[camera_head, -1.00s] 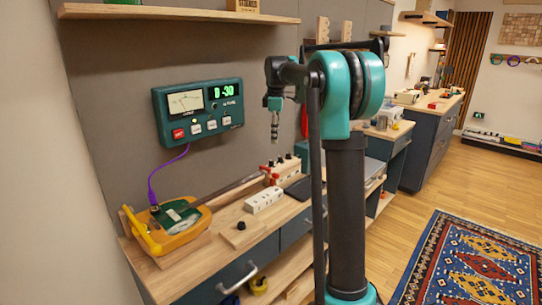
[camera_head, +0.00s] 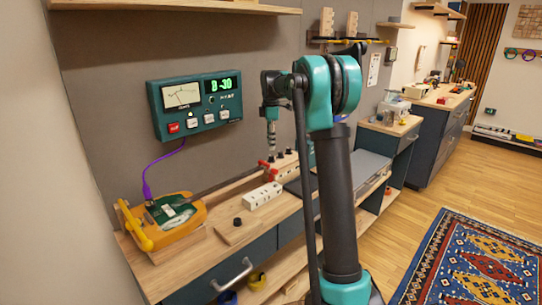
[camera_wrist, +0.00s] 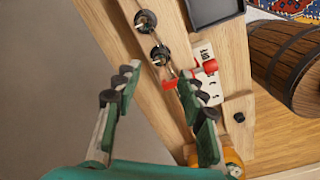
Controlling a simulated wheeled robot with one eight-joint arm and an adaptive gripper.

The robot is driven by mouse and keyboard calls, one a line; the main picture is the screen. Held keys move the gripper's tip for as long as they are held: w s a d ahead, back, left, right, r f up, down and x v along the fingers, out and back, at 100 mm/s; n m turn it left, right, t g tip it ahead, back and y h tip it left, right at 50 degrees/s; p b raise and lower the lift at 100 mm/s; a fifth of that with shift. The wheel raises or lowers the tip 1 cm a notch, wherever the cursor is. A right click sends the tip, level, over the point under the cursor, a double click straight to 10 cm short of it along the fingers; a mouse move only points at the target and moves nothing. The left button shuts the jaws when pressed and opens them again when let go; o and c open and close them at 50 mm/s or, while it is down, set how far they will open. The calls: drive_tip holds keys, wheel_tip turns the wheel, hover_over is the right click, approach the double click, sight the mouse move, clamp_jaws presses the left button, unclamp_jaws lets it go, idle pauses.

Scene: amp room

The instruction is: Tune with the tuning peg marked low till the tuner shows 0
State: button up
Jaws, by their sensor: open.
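The green tuner (camera_head: 195,103) hangs on the wall, with a needle dial and a green readout that shows -30 after a letter. A purple cable runs from it to the orange and green instrument body (camera_head: 180,222) on the bench. Dark round tuning pegs (camera_head: 284,155) stand at the far end of the long neck, by red knobs (camera_head: 267,165). My gripper (camera_head: 271,148) points down just above the peg end. In the wrist view my gripper (camera_wrist: 155,92) is open and empty, with a dark peg (camera_wrist: 159,54) beyond the gap between its fingers. The peg markings are not readable.
A white block with holes (camera_head: 262,195) and a small black knob (camera_head: 238,221) on a wooden plate lie on the bench front. A dark flat panel (camera_head: 360,165) is to the right. A wooden barrel (camera_wrist: 292,68) shows in the wrist view. A shelf (camera_head: 180,7) is above.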

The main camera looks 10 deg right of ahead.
sight(271, 156)
wheel_tip(271, 156, down, 6)
drive_tip(key=shift+f, duration=0.25)
clamp_jaws()
idle(0.3)
